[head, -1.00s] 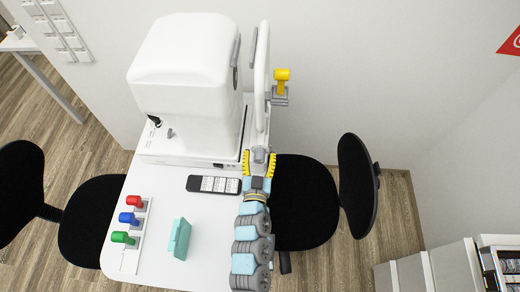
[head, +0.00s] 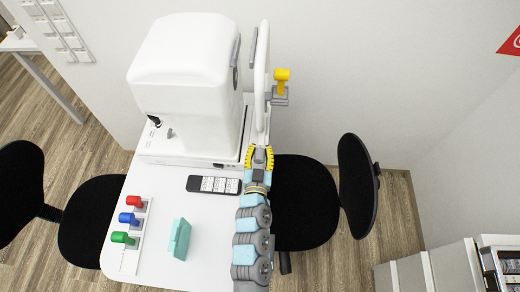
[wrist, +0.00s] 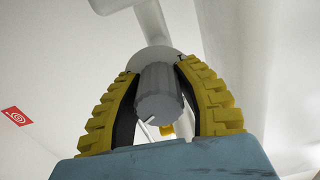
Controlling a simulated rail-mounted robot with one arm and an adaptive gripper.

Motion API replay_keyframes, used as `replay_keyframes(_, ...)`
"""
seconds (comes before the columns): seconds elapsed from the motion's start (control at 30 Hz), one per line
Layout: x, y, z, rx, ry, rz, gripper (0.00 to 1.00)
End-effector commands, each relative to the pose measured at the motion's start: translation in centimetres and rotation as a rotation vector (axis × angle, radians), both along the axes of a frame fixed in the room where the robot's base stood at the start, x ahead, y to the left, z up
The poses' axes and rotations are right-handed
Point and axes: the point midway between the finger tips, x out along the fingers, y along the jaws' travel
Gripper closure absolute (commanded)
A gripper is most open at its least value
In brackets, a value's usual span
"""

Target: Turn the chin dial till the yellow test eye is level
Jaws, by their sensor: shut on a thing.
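The grey ridged chin dial (wrist: 158,92) is between the two yellow ribbed fingers of my gripper (wrist: 158,70) in the wrist view. My gripper is shut on it. The yellow test eye (head: 282,75) sits on a grey bracket to the right of the white upright. A bit of yellow shows behind the dial in the wrist view. I cannot tell whether the eye is level.
The white instrument (head: 185,75) stands just left of the upright. On the white table (head: 150,272) are a black remote-like panel (head: 213,185), a teal block (head: 180,238) and red, blue and green knobs. A black chair (head: 300,200) is right of my arm.

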Motion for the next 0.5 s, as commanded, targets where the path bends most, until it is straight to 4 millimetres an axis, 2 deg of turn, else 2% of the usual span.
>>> replay_keyframes(0.27, -0.01, 0.04, -0.12, -0.051, 0.004, 0.000, 1.00)
replay_keyframes(0.5, -0.01, 0.10, -0.32, -0.200, 0.017, 0.001, 1.00)
